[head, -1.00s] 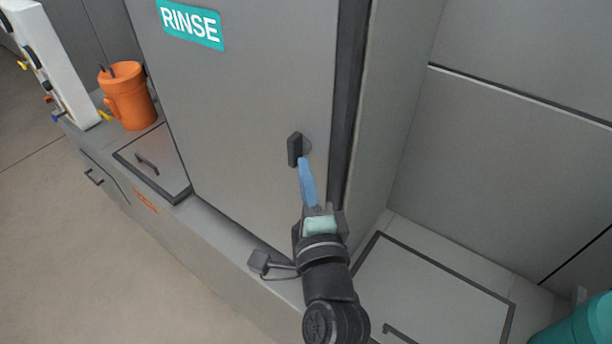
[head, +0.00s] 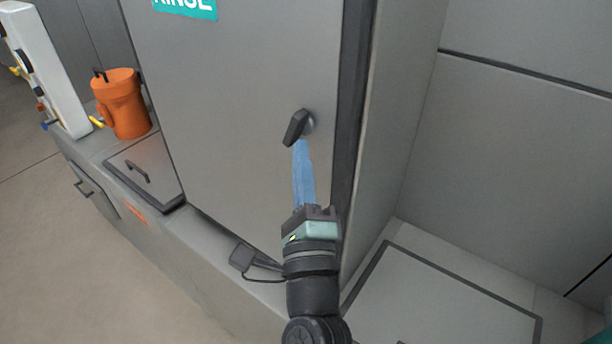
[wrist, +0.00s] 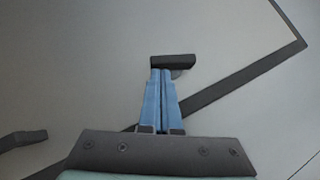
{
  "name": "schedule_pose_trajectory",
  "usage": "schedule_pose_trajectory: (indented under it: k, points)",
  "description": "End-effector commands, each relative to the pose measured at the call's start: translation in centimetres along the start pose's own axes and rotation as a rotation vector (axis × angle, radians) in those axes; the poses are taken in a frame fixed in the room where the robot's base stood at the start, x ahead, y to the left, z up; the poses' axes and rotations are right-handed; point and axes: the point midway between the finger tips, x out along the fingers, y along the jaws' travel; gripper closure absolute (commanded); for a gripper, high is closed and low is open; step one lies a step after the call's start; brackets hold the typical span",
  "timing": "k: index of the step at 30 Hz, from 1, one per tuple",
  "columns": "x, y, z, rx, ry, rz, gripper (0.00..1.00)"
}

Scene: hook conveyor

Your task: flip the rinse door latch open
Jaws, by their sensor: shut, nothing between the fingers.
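The rinse door (head: 240,90) is a grey panel with a teal RINSE sign (head: 186,7) at its top. Its latch (head: 297,128) is a dark handle on a round grey base near the door's right edge. In the head view the latch is tilted, its lower end to the left. My gripper (head: 301,147) is shut and empty, its blue fingertips right at the latch's lower end. In the wrist view the closed fingertips (wrist: 160,72) meet the underside of the dark latch (wrist: 172,61). I cannot tell whether they press on it.
An orange container (head: 122,105) stands on the ledge at the left, beside a white panel (head: 48,75). A lidded hatch (head: 145,172) with a handle lies left of the door. A grey block with a cable (head: 243,258) sits below. A wall (head: 520,130) is at the right.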

Motion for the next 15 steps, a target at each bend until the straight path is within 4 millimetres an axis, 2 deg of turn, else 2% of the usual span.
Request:
schedule_pose_trajectory:
  k: [1,15]
  points:
    - [-0.3,1.0,-0.2,0.028,-0.004,-0.028,1.00]
    - [0.1,2.0,0.2,0.341,-0.005,-0.339,1.00]
